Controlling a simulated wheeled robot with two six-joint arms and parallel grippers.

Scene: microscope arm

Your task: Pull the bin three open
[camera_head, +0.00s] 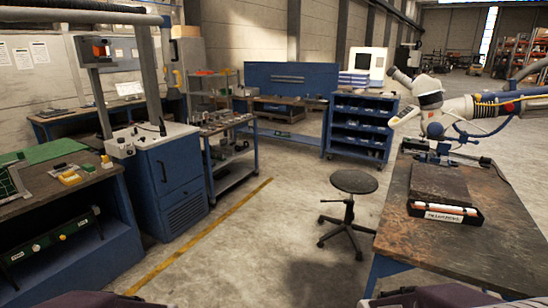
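I cannot tell which thing is bin three; no readable number shows. A blue rack (358,126) with several small compartments or bins stands in the middle distance, too small to make out singly. Dark parts that look like my arms show at the bottom left and bottom right edges. Neither gripper's fingertips can be seen.
A white microscope (424,96) on an arm stands on the right workbench. A round black stool (353,182) stands in the floor space left of it. A blue cabinet (172,180) and a cart (231,158) line the left. Open floor with a yellow line lies between.

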